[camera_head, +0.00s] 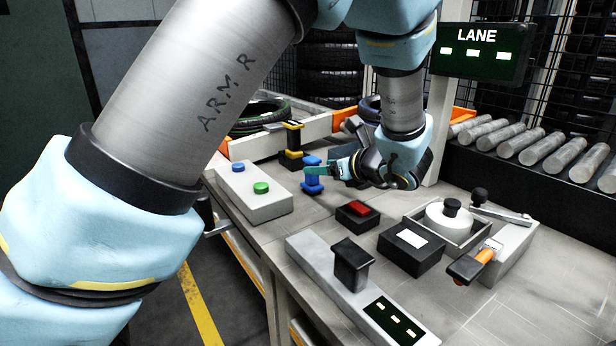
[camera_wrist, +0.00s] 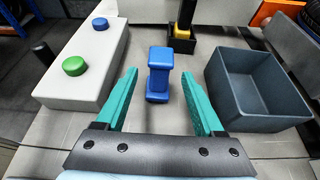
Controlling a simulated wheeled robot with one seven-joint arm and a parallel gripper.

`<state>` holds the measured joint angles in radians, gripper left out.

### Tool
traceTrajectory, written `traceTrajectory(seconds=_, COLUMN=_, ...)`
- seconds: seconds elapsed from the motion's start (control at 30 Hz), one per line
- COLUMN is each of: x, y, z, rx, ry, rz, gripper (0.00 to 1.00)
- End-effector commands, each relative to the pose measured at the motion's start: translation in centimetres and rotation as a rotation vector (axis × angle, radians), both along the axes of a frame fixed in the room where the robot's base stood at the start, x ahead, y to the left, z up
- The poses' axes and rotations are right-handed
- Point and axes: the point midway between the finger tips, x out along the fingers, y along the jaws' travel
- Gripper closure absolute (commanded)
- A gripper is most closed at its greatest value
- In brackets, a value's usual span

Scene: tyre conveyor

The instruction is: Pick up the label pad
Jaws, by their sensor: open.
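No thing is plainly marked as the label pad. A black block with a white label-like patch (camera_head: 412,240) sits on the bench in the head view, to the right of and nearer than my gripper. It is not in the wrist view. My gripper (camera_head: 318,170) is low over the bench, its teal fingers apart and empty. In the wrist view my gripper (camera_wrist: 159,75) points at a blue spool-shaped piece (camera_wrist: 159,75), upright in line with the gap between the fingers. The blue piece (camera_head: 312,186) is partly hidden by a finger in the head view.
A grey box with blue and green buttons (camera_head: 255,200) stands left of my gripper. An open grey bin (camera_wrist: 262,118) stands right of it in the wrist view. A black-and-yellow piece (camera_head: 293,145) stands behind. A red-topped black block (camera_head: 357,213) lies nearer, rollers (camera_head: 540,150) right.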

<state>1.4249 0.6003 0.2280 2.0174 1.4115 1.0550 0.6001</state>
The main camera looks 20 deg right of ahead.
Motion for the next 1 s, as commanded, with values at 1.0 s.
traceTrajectory(seconds=1.0, x=7.5, y=1.5, z=-3.1, rx=-0.003, ry=0.002, rz=0.002, gripper=0.42)
